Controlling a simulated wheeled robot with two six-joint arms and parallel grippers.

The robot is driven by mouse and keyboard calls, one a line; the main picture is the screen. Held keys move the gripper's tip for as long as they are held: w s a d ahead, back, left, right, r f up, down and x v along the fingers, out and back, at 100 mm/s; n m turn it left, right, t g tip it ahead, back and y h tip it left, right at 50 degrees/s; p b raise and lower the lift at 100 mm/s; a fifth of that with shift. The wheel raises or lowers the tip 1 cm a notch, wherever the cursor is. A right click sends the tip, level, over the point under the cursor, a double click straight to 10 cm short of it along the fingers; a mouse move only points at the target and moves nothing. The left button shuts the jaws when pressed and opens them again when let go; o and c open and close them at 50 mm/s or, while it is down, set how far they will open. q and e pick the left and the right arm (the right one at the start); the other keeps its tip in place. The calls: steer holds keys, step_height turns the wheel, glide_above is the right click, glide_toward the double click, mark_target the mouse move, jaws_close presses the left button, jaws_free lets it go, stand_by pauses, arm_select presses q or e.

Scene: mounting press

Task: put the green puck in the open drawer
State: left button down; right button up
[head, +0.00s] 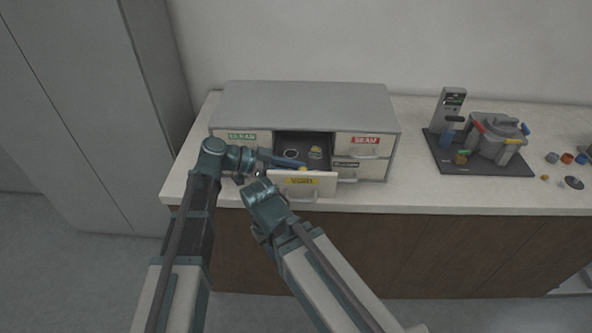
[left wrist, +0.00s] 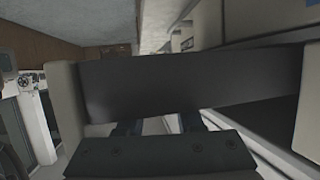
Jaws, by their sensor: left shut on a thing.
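The open drawer (head: 326,185) is pulled out of the middle of a grey cabinet, with a yellow label on its front. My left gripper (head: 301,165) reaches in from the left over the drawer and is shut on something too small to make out. In the left wrist view the drawer's dark side wall (left wrist: 190,85) hides the fingertips and what they hold. A small yellow-green round thing (head: 315,152) lies in the back of the drawer; I cannot tell if it is the green puck. My right gripper (head: 255,176) is by the drawer's left front corner; its fingers are unclear.
The cabinet (head: 310,95) has closed drawers on both sides, with green and red labels. A ring (head: 290,153) lies in the open drawer. A press (head: 494,135) stands on a dark mat (head: 490,170) at right, with several small pucks beyond it. The counter between is clear.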

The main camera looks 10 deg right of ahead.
arm_select(q)
steer(key=shift+s+a+f+b, duration=0.1)
steer(key=shift+s+f+b, duration=0.2)
steer(key=shift+f, duration=0.15)
steer(key=c, duration=0.6)
jaws_free()
steer(key=shift+o, duration=0.2)
steer(key=shift+w+r+p, duration=0.1)
steer(key=shift+r+p, duration=0.4)
steer(key=shift+p, duration=0.1)
steer(key=p+v, duration=0.4)
steer(key=v, duration=0.8)
steer(key=shift+w+p, duration=0.2)
steer(key=shift+p, duration=0.2)
steer(key=shift+r, duration=0.1)
